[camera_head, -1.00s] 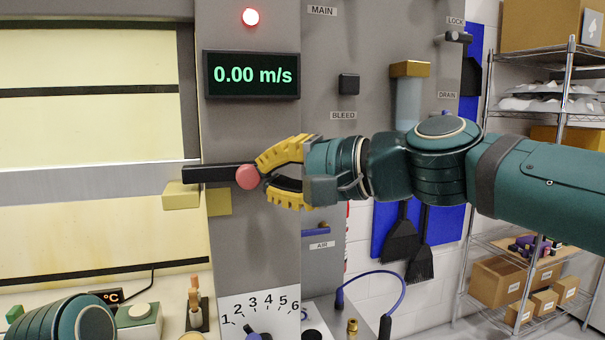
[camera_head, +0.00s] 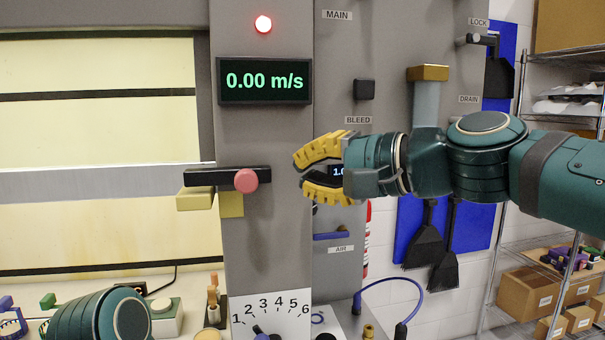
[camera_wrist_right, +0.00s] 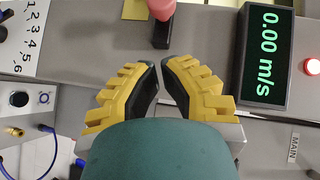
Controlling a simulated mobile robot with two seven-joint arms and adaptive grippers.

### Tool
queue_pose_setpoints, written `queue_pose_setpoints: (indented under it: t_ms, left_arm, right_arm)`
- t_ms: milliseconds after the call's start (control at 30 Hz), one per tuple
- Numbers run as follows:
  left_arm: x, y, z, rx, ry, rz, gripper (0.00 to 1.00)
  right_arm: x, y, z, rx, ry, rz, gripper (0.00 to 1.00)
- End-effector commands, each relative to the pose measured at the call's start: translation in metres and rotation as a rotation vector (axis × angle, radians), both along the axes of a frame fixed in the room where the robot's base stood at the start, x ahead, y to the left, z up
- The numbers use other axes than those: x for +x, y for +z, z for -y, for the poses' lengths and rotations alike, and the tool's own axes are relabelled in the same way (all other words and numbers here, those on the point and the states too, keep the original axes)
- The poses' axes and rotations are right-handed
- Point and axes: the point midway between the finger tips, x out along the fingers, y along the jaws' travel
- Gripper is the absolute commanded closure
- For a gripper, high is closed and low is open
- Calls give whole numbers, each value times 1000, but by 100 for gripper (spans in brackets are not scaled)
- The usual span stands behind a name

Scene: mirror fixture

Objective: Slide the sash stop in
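The sash stop is a black bar (camera_head: 212,177) with a round pink knob (camera_head: 245,180), mounted level on the grey post. Its left end reaches past the post's left edge, in front of the sash's pale rail (camera_head: 90,183) and above the yellow block (camera_head: 193,199). My right gripper (camera_head: 301,176) is open and empty to the right of the knob, apart from it. In the right wrist view the pink knob (camera_wrist_right: 161,8) shows beyond the gap between my fingertips (camera_wrist_right: 160,72). My left gripper is not in view; only part of my left arm shows at the lower left.
Above the stop are a display (camera_head: 265,81) reading 0.00 m/s and a lit red lamp (camera_head: 263,24). A numbered dial plate (camera_head: 272,312) sits below. A wire shelf with boxes is at the right.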

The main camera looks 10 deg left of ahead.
Motion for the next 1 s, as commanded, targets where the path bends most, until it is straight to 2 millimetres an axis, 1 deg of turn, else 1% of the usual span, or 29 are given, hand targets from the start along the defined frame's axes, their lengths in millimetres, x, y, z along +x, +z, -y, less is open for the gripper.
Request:
queue_pose_setpoints:
  t_ms: [33,200,300,400,600,933,1000]
  left_arm:
    - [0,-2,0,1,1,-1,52]
    - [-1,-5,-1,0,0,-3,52]
    - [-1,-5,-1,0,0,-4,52]
    - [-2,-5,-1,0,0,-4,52]
    - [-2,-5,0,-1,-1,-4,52]
    - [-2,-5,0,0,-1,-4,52]
    - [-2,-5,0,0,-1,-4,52]
  right_arm:
    - [-7,3,14,3,-9,5,100]
    - [-24,10,46,2,-8,5,100]
    - [-32,13,61,2,-7,5,100]
    - [-38,15,72,1,-5,4,100]
    - [-43,17,81,2,-4,3,100]
    - [-43,17,82,1,-4,1,100]
    - [-39,11,81,-6,-9,-7,100]
